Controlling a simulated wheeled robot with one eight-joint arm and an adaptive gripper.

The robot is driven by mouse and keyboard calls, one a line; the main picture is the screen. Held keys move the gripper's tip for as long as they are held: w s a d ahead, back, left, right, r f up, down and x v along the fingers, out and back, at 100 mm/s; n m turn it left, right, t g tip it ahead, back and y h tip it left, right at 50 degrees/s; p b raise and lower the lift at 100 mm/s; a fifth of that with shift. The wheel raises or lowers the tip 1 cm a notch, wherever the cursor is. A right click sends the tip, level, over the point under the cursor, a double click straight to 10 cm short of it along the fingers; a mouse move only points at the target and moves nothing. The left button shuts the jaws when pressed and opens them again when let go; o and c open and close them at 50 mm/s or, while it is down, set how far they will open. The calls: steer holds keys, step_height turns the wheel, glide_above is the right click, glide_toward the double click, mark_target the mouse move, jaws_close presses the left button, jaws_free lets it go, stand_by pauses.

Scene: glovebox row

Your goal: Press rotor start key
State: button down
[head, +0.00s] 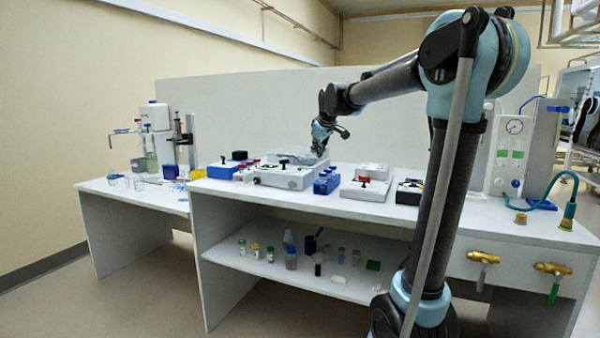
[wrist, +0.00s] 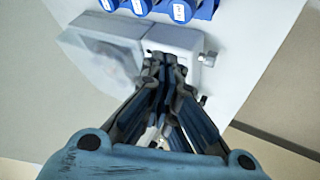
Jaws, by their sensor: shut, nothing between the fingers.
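My gripper (head: 319,153) is shut and empty. In the head view it points down over the back right of a white bench device (head: 285,181) with a black knob or key on top. In the wrist view the closed fingertips (wrist: 166,62) are over a white housing (wrist: 175,38) with a grey, see-through-looking lid (wrist: 100,52) beside it on the left. I cannot tell whether the tips touch the housing. No rotor start key can be made out; the fingers cover part of the housing.
A blue rack of blue-capped tubes (head: 326,181) stands right of the device; its caps show in the wrist view (wrist: 181,11). Further right are a white box with a red-topped key (head: 364,188) and a black-and-white unit (head: 409,192). A panel rises behind the bench.

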mark_target(299, 169)
steer(key=w+a+r+n+t+y, duration=0.1)
steer(key=w+a+r+n, duration=0.1)
steer(key=w+a, duration=0.6)
steer(key=shift+w+a+r+n, duration=0.3)
steer(key=shift+w+r, duration=0.2)
steer(key=shift+r, duration=0.25)
steer(key=shift+f, duration=0.15)
steer(key=shift+f, duration=4.25)
steer(key=shift+f, duration=0.15)
steer(key=shift+f, duration=0.2)
